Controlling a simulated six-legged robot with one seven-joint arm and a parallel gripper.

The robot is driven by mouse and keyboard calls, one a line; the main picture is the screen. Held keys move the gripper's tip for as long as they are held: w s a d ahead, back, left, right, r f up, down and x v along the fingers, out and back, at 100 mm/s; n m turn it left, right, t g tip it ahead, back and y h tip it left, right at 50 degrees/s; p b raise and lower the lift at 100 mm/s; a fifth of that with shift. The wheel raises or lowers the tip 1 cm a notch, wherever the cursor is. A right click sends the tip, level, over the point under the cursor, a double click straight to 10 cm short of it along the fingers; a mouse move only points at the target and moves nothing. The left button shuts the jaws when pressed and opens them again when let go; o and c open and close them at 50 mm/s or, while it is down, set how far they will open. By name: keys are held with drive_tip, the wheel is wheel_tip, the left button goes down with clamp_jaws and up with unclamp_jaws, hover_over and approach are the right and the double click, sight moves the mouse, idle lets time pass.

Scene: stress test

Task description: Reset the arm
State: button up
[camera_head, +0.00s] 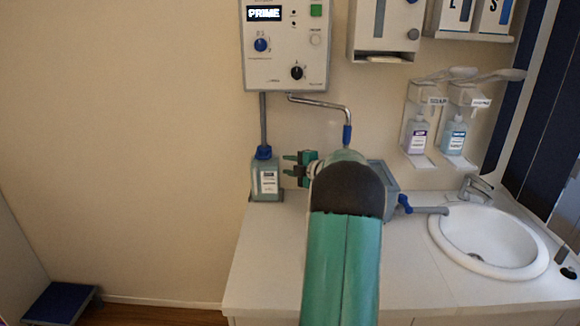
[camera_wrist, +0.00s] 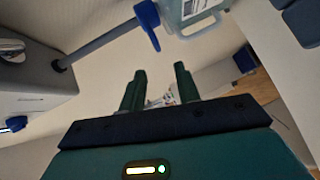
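My gripper (camera_head: 290,165) is at the end of my green arm, which reaches out over the counter in the head view. Its two fingers point left, toward the grey bottle with a blue cap (camera_head: 266,177), with a small apparent gap between. In the wrist view my gripper (camera_wrist: 162,80) has its two green fingers apart, and nothing is held between them. The bottle also shows at the top of the wrist view (camera_wrist: 197,10), beyond the fingertips. My arm hides part of the counter and part of a grey-blue box.
A white counter (camera_head: 262,262) holds a sink (camera_head: 492,240) at right and the grey-blue box (camera_head: 378,178) with a blue valve. A control panel (camera_head: 286,75) reading PRIME hangs above the bottle. Soap dispensers (camera_head: 418,135) are on the wall. Wall at left is bare; a blue-topped step (camera_head: 60,303) is on the floor.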

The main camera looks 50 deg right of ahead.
idle(0.4)
drive_tip(key=w+a+r+m+h, duration=0.4)
drive_tip(key=w+a+r+m, duration=0.1)
drive_tip(key=a+r, duration=0.55)
drive_tip(key=s+a+r+m+g+h, duration=0.1)
drive_tip(key=a+r+m, duration=0.1)
drive_tip(key=a, duration=0.3)
drive_tip(key=s+a+r+m+g, duration=0.1)
drive_tip(key=a+m, duration=0.1)
drive_tip(key=a, duration=0.4)
drive_tip(key=s+a+f+m+g+y, duration=0.2)
drive_tip(key=s+a+f, duration=0.2)
drive_tip(key=s+a, duration=0.5)
drive_tip(key=s+a+f+m+g+y, duration=0.2)
drive_tip(key=s+a+f+g, duration=0.1)
drive_tip(key=s+a, duration=0.6)
drive_tip(key=s+a+f+m+g+y, duration=0.2)
drive_tip(key=s+a+f, duration=0.3)
drive_tip(key=s+a, duration=0.4)
drive_tip(key=a+g, duration=0.1)
drive_tip(key=a, duration=0.4)
drive_tip(key=shift+a+f, duration=0.25)
drive_tip(key=shift+a, duration=0.1)
